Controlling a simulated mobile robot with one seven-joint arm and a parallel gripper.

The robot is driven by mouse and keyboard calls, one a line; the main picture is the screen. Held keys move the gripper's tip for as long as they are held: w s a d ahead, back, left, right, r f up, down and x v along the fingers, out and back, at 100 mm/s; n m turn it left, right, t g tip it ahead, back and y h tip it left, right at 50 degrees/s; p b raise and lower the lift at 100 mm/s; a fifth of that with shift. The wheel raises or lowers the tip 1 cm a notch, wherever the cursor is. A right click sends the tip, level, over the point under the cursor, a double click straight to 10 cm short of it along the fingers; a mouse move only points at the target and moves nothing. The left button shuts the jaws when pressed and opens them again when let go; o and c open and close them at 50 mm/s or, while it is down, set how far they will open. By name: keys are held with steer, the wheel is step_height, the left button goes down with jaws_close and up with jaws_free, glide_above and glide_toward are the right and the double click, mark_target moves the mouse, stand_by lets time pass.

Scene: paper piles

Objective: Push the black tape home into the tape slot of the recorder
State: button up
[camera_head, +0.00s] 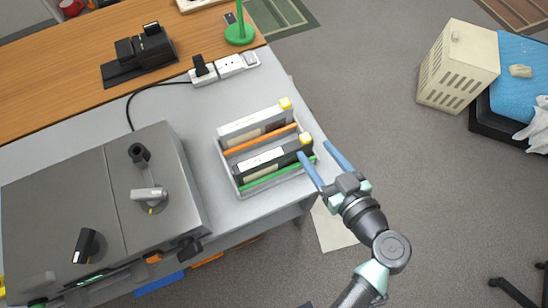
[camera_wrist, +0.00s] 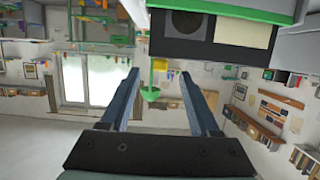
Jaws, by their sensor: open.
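The black tape (camera_head: 270,162) has a white label and a yellow tab and lies in a grey tray (camera_head: 231,178) with coloured dividers. A grey-white tape (camera_head: 252,127) with a yellow tab lies behind it. My gripper (camera_head: 314,148) is open and empty at the tray's right side, its left fingertip close to the black tape's right end; contact is unclear. In the wrist view a black tape (camera_wrist: 187,24) shows above my gripper (camera_wrist: 158,72), not between the fingers. A large grey machine (camera_head: 70,185) at left may be the recorder; no tape slot is distinguishable.
A black device (camera_head: 140,55) stands on the wooden surface behind, near a green stand (camera_head: 239,33) and a white power strip (camera_head: 229,65). The grey tabletop ends just right of the tray. A vented cream box (camera_head: 457,65) stands at right.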

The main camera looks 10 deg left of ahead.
mark_target(308, 141)
steer(key=x, duration=0.2)
steer(key=p+x, duration=0.1)
steer(key=x, duration=0.2)
steer(key=shift+r, duration=0.25)
steer(key=shift+w+a+f, duration=0.2)
steer(key=shift+w+a, duration=0.05)
steer(key=shift+w, duration=0.1)
jaws_close()
stand_by(0.9)
